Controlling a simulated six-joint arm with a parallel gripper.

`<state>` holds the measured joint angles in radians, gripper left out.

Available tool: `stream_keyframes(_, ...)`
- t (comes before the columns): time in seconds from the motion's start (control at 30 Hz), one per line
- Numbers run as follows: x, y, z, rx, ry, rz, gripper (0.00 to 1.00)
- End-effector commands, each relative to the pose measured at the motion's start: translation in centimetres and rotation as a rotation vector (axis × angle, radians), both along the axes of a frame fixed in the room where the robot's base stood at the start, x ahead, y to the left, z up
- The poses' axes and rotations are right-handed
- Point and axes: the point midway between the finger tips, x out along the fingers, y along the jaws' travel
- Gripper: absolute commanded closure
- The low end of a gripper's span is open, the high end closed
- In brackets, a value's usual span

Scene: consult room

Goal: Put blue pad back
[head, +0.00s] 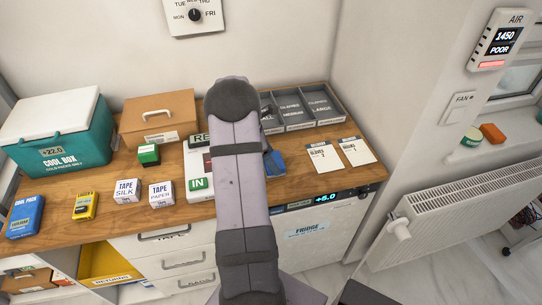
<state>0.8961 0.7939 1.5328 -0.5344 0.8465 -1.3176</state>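A small blue object (276,163) shows on the wooden worktop just right of my arm, in front of the grey divided tray; my arm hides its left part, and I cannot tell whether it is the blue pad. A blue box labelled COOL PACK (25,217) lies at the worktop's left front edge. My arm rises through the middle of the head view and covers the centre of the worktop. My gripper is not visible, so whether it holds anything is hidden.
A grey tray with glove compartments (322,120) stands at the back right, with two white cards (357,151) before it. A teal cool box (72,150), brown case (158,113), green-topped block (149,155), tape boxes (127,190) and yellow device (85,206) stand left. A radiator (455,215) is right.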

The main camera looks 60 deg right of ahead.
Motion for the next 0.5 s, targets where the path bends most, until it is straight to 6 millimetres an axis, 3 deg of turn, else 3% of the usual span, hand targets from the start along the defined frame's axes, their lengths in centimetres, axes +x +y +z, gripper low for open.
stream_keyframes(0.4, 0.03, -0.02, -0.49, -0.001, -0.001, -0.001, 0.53)
stream_keyframes(0.43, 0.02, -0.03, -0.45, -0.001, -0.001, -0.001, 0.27)
stream_keyframes(0.5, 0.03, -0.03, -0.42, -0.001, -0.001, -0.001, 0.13)
